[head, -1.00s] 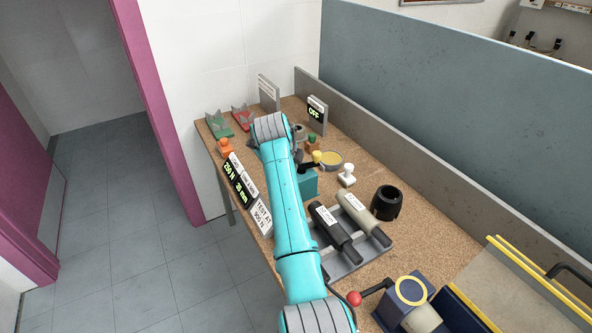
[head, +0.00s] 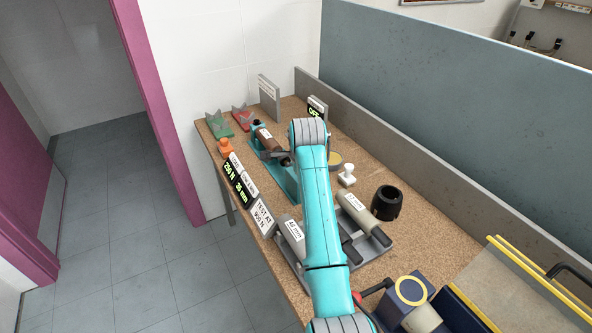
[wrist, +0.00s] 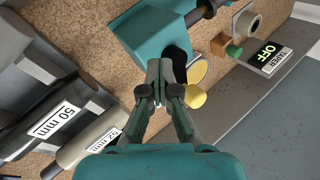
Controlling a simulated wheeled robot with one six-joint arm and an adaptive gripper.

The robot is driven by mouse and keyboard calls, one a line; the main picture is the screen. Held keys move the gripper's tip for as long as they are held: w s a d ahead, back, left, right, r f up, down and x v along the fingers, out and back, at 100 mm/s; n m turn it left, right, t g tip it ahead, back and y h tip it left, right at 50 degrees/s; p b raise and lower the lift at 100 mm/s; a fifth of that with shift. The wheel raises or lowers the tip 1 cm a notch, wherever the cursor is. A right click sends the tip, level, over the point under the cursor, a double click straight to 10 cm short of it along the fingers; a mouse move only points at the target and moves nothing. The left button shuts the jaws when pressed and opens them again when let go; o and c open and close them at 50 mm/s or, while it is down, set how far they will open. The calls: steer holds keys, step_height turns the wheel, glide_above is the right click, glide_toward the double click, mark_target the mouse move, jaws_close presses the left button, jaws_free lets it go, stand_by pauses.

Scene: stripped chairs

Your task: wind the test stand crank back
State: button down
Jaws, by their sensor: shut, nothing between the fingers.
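The teal test stand (head: 284,178) lies along the bench with a labelled brown cylinder (head: 266,139) in it. In the wrist view the stand's teal block (wrist: 150,35) has a dark part under it and a yellow knob (wrist: 194,97) that looks like the crank's handle. My gripper (wrist: 160,68) is shut and empty. In the picture its tips lie over the lower edge of the block, just left of the knob; contact cannot be told. In the head view my arm hides the gripper and the knob. A display (head: 238,183) by the stand reads 250 N and 35 mm.
A tray (head: 378,250) holds labelled cylinders close to my arm. A black cup (head: 387,203), a white stamp-like piece (head: 347,175) and a blue machine (head: 408,295) stand to the right. A grey wall (head: 430,195) edges the bench.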

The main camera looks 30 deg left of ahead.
steer(key=shift+w, duration=0.1)
steer(key=n, duration=0.1)
steer(key=d+n+g+y, duration=0.1)
steer(key=n, duration=0.1)
steer(key=w+n, duration=0.1)
steer(key=shift+d+n+g+y, duration=0.3)
steer(key=shift+d+n+g, duration=0.1)
steer(key=c, duration=1.9)
jaws_free()
steer(key=o, duration=1.9)
steer(key=shift+w, duration=0.1)
steer(key=shift+r, duration=0.1)
steer(key=shift+r, duration=2.9)
